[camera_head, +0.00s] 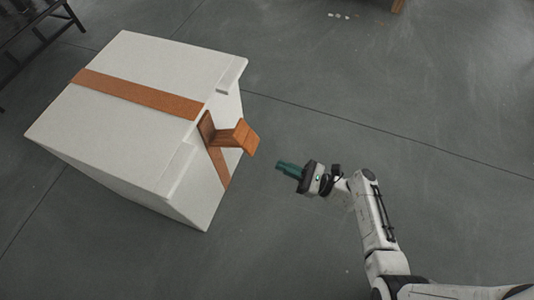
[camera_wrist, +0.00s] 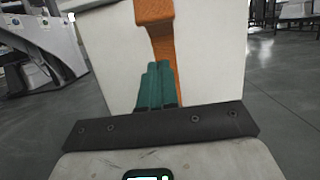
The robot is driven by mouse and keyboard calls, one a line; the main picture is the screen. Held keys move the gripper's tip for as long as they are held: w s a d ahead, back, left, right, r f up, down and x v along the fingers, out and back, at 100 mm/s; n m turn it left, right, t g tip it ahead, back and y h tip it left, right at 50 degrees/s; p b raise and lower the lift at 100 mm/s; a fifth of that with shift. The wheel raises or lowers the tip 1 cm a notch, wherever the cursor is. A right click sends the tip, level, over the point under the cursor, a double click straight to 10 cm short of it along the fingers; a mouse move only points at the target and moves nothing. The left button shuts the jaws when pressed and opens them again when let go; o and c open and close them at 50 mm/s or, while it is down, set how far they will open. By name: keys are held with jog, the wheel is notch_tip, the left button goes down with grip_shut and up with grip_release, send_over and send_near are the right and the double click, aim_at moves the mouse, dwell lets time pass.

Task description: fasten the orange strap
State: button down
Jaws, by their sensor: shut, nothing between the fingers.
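The orange strap (camera_head: 140,94) runs across the lid of a white box (camera_head: 100,140) and down its right side. A hinged orange flap (camera_head: 236,137) sticks out from the box's upper right edge, away from the side. In the wrist view, the strap (camera_wrist: 162,45) runs down the box face (camera_wrist: 112,55) just beyond my fingers. My gripper (camera_head: 281,165) is to the right of the box, apart from it and from the flap. Its green fingers are shut together and empty, pointing toward the box; they also show in the wrist view (camera_wrist: 158,85).
Dark bench-like furniture (camera_head: 40,35) stands at the top left. A wooden piece (camera_head: 398,6) shows at the top edge, with small pale bits (camera_head: 338,15) on the floor. The grey floor right of the box is clear apart from my arm.

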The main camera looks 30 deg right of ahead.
jog(key=w+a+r, duration=0.3)
jog(key=w+r, duration=0.1)
jog(key=shift+w+a+r, duration=0.2)
jog(key=shift+w, duration=0.15)
jog(key=shift+r, duration=0.1)
